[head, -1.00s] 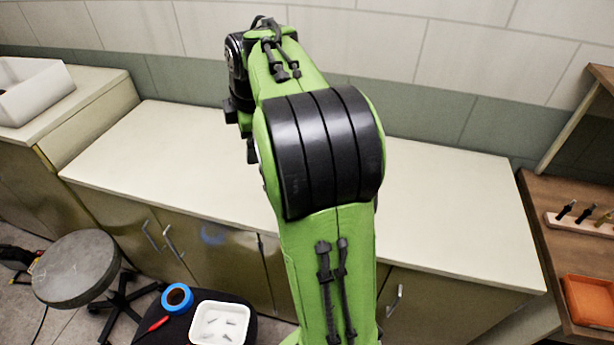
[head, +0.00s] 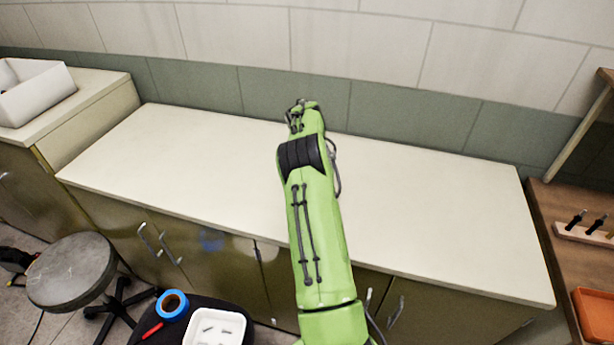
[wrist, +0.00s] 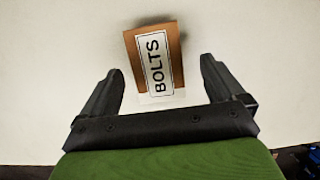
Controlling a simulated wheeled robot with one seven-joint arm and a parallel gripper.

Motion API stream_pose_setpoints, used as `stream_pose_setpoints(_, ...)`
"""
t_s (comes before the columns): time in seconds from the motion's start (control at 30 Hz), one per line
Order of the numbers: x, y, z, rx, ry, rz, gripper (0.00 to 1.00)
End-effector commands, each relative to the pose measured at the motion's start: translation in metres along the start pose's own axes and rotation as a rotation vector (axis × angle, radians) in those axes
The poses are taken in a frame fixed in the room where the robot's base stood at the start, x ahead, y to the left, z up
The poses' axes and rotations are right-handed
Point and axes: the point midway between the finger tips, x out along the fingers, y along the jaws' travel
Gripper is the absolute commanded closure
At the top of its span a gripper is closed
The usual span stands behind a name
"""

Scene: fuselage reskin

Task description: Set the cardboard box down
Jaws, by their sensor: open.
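The cardboard box (wrist: 175,56) is brown with a white label reading BOLTS. In the wrist view it is against the pale countertop, between and slightly beyond the fingertips. My gripper (wrist: 161,67) is open, with a visible gap on each side of the box. The box appears to stand on the countertop (head: 420,200), with a shadow close by its far end, though its underside is hidden. In the head view my arm hides both the box and the gripper.
The countertop is clear on both sides of my arm, with a tiled wall behind. A white bin (head: 35,92) stands on the left counter. A wooden bench with an orange tray (head: 592,312) is at right. A round stool (head: 72,272) and a white tray (head: 215,328) are in front.

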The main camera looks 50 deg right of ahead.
Motion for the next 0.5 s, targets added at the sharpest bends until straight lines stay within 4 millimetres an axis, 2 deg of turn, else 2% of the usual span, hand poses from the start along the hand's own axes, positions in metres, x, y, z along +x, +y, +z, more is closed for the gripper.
stream_pose_setpoints(0.3, 0.050, 0.004, -0.001, 0.002, 0.000, 0.001, 0.04)
stream_pose_setpoints(0.5, 0.054, 0.004, 0.000, 0.002, -0.001, 0.001, 0.04)
